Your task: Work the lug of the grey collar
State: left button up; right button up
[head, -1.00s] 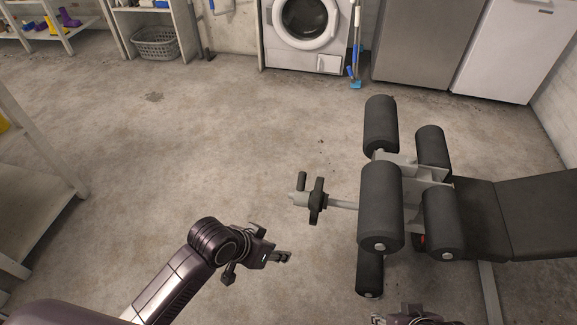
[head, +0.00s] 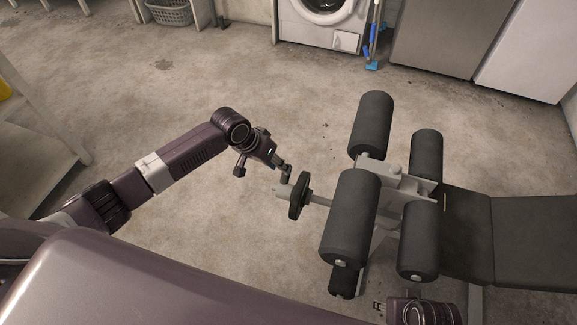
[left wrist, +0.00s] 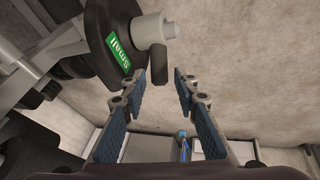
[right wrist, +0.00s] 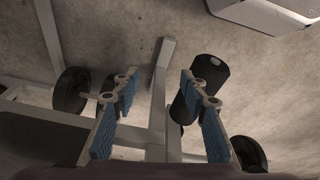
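The grey collar (head: 281,191) sits on the end of the bench's bar, outside a dark weight plate (head: 299,195). In the left wrist view the collar (left wrist: 153,29) shows at the top, with its dark lug (left wrist: 152,62) pointing down. The plate there (left wrist: 112,38) has a green "small" label. My left gripper (left wrist: 160,78) is open, its fingertips close to the lug, which appears towards the left finger. Whether they touch I cannot tell. My right gripper (right wrist: 156,75) is open and empty, low beside the bench.
The weight bench has thick black foam rollers (head: 350,215) and a dark pad (head: 535,235) at the right. A washing machine (head: 322,12), blue-handled tools (head: 373,45) and grey cabinets (head: 435,45) stand at the back. A shelf (head: 40,140) is at left. The floor between is clear.

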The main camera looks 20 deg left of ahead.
aim_at(287, 182)
pick_arm(q)
jog(key=b+x, duration=0.2)
jog(key=x, duration=0.4)
jog(key=shift+w+d+f, duration=0.1)
jog(key=shift+d+f, duration=0.05)
jog(key=shift+f, duration=0.1)
pick_arm(e)
jog(key=w+v, duration=0.1)
jog(key=v, duration=0.7)
jog(key=shift+r, duration=0.2)
jog(key=shift+d, duration=0.15)
pick_arm(q)
grip_shut()
